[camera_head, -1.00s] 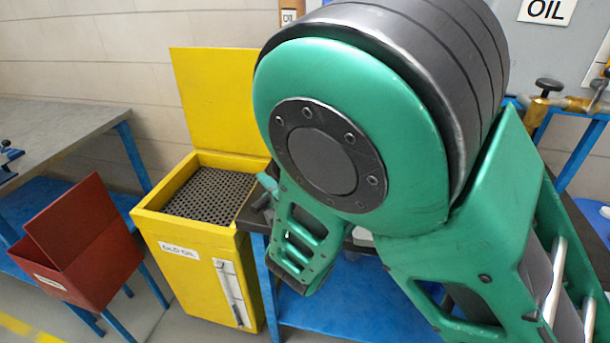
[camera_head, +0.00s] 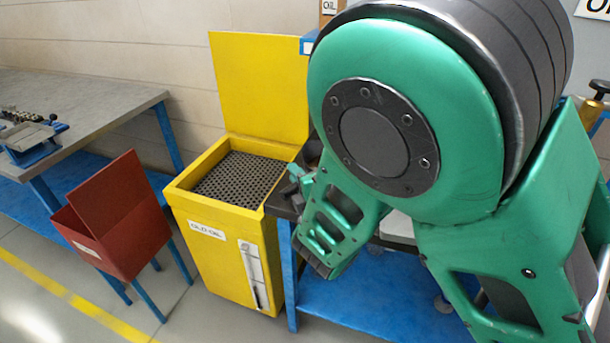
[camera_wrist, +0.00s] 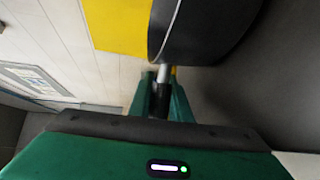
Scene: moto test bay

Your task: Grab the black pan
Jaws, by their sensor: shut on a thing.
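The black pan (camera_wrist: 205,30) shows in the wrist view as a dark rounded body with a pale rim line, cut off by the top edge. Its short handle (camera_wrist: 163,88), silver above and black below, runs down between the two green fingers. My gripper (camera_wrist: 163,92) is shut on this handle, with the pan's body beyond the fingertips. In the head view my green arm fills the right half and hides most of the pan; I cannot make it out clearly there.
A yellow bin (camera_head: 215,260) labelled OLD OIL stands open, with a perforated black grate (camera_head: 240,182) inside. A red box (camera_head: 115,225) stands left of it. A grey workbench (camera_head: 85,100) is far left. A blue-framed table (camera_head: 365,300) is partly behind my arm.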

